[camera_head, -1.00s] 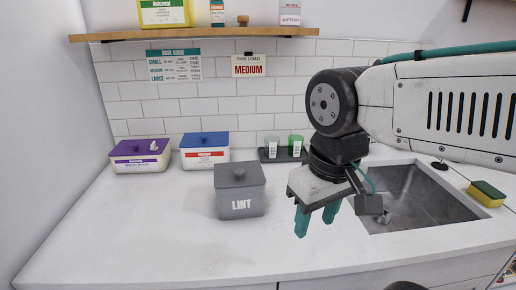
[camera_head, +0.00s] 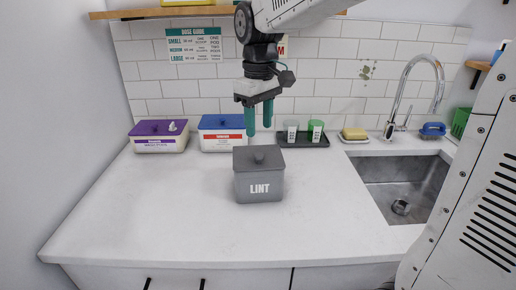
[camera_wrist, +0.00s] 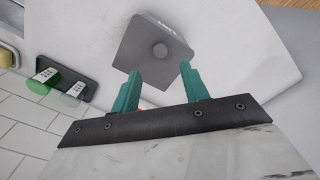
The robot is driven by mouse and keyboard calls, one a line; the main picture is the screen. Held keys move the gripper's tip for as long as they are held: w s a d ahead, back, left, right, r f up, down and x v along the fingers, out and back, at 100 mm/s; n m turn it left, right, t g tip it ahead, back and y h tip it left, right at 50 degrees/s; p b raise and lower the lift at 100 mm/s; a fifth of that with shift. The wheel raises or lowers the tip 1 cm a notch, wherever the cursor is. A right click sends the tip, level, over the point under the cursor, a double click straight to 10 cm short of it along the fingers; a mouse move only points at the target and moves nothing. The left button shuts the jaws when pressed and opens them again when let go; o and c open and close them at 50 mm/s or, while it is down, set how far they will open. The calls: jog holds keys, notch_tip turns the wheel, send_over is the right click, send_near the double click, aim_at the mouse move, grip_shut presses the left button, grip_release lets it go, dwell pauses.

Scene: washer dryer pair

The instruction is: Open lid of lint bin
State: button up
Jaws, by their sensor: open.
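The lint bin (camera_head: 259,188) is a grey box labelled LINT, standing upright on the white counter.
A purple-lidded box (camera_head: 158,137) and a blue-lidded box (camera_head: 222,133) stand behind to the left. A dark tray (camera_head: 301,140) with white and green cups is behind right. The sink (camera_head: 402,185) and tap (camera_head: 412,92) are at the right. The counter's front left is clear.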

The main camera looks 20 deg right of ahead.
aim_at(258, 155)
notch_tip(258, 155, down, 8)
jog(key=shift+r, duration=0.25)
jog(key=shift+a, duration=0.1)
grip_shut()
